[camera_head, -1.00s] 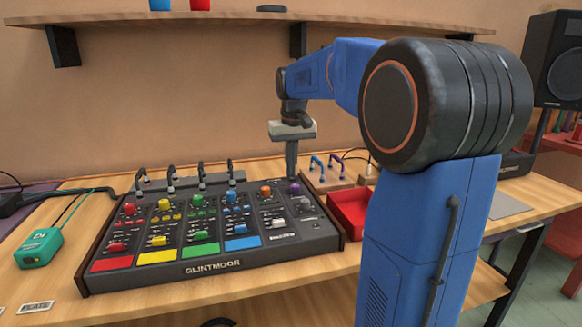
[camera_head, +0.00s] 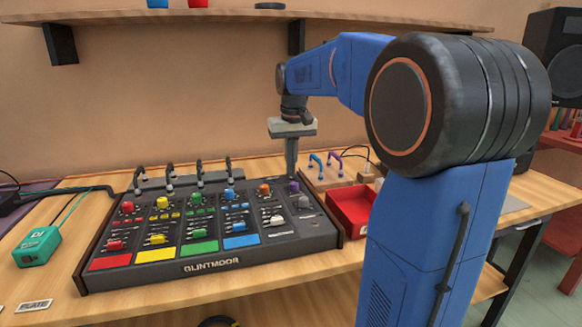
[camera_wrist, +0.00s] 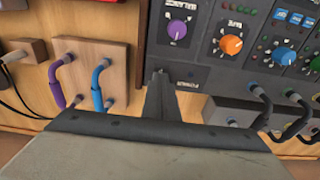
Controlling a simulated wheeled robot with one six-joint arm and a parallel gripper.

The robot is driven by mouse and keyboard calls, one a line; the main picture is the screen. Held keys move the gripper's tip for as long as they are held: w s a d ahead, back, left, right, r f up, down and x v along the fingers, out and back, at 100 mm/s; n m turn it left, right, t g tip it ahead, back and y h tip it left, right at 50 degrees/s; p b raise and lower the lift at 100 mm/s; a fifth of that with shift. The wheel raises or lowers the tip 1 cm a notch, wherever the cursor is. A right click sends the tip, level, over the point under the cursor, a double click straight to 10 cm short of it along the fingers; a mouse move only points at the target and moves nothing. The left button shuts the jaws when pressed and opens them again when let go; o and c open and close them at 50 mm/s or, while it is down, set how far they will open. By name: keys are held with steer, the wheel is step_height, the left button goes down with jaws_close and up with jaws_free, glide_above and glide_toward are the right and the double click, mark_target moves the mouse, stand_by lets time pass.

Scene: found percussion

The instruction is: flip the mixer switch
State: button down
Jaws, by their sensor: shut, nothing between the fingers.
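The mixer (camera_head: 205,268) is a dark console with coloured knobs, faders and pads, lying on the wooden table. In the wrist view its panel (camera_wrist: 205,72) shows a purple knob (camera_wrist: 177,29) and an orange knob (camera_wrist: 231,45). I cannot pick out the switch with certainty; my fingers may hide it. My gripper (camera_head: 291,174) points down at the mixer's back right corner, close to the purple knob. In the wrist view the shut fingertips (camera_wrist: 159,76) are at the panel's edge, with nothing between them. I cannot tell whether they touch the panel.
Black cable plugs (camera_head: 200,172) stand along the mixer's back edge. A wooden block with blue and purple cables (camera_head: 325,172) and a red tray (camera_head: 350,208) stand to the right. A green box (camera_head: 38,247) lies at the left. A shelf (camera_head: 220,17) runs along the wall above.

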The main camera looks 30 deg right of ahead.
mark_target(291, 177)
step_height(291, 177, up, 13)
steer(key=s, duration=0.1)
steer(key=shift+s+a+r, duration=0.2)
steer(key=shift+s, duration=0.1)
steer(key=shift+w+d, duration=0.1)
steer(key=shift+w, duration=0.55)
steer(key=f, duration=0.4)
steer(key=w+f, duration=0.1)
steer(key=f, duration=0.8)
steer(key=shift+w+d+f, duration=0.2)
steer(key=shift+w+f, duration=0.15)
steer(key=shift+f, duration=0.05)
